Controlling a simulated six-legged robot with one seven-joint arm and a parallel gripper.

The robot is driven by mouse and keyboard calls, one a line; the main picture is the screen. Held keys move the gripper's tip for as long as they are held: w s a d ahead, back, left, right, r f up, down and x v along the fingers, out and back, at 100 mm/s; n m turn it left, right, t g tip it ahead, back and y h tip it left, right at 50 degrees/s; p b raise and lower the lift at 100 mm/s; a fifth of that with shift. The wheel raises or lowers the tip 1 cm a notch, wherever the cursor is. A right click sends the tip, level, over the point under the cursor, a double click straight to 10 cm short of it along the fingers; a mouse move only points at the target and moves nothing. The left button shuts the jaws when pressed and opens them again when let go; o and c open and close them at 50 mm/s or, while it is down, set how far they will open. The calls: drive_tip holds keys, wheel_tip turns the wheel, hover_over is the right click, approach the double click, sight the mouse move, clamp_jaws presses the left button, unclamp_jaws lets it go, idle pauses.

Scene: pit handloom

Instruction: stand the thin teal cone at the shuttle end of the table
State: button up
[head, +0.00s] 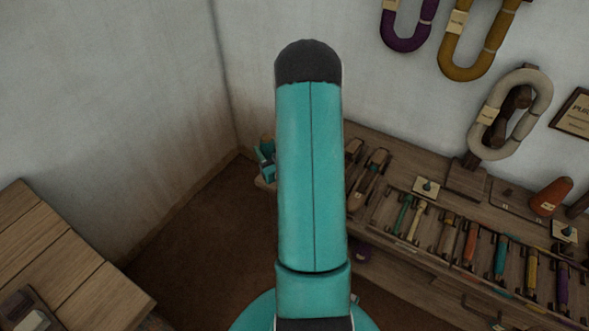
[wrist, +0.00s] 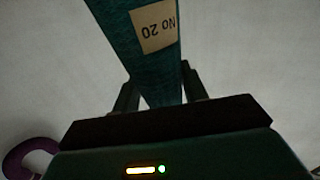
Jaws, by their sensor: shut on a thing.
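In the wrist view my gripper (wrist: 157,80) is shut on the teal cone (wrist: 135,45), which has a tan paper label reading "No 20", upside down in the picture. The cone runs up past the fingers and out of the top of the frame, so its ends are not seen. In the head view my own arm hides most of the gripper and the cone. The wooden table (head: 410,262) stands along the right wall. Wooden shuttles (head: 370,178) lie at its left end, partly behind my arm.
A rack of coloured bobbins (head: 470,243) fills the table's middle. An orange cone (head: 550,197) stands towards the back right. Small cards (head: 426,187) lie behind the rack. Yarn hanks (head: 467,40) hang on the wall. Another wooden table (head: 60,245) is at the left, with open floor (head: 190,250) between.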

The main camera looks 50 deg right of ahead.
drive_tip(key=s+d+r+m+g+h, duration=0.1)
drive_tip(key=s+d, duration=0.3)
drive_tip(key=s, duration=0.2)
drive_tip(key=s+d+m+g+h, duration=0.1)
drive_tip(key=s+d, duration=0.3)
drive_tip(key=s, duration=0.3)
drive_tip(key=w+d+f, duration=0.2)
drive_tip(key=w+f, duration=0.4)
drive_tip(key=w+d+f, duration=0.2)
drive_tip(key=w+f, duration=0.4)
drive_tip(key=w, duration=0.1)
drive_tip(key=shift+w+d+f, duration=0.2)
drive_tip(key=shift+d+f, duration=0.05)
drive_tip(key=shift+f, duration=0.05)
drive_tip(key=shift+f, duration=0.15)
drive_tip(key=o, duration=1.3)
drive_tip(key=shift+c, duration=0.2)
drive_tip(key=v, duration=1.2)
drive_tip(key=shift+f, duration=0.15)
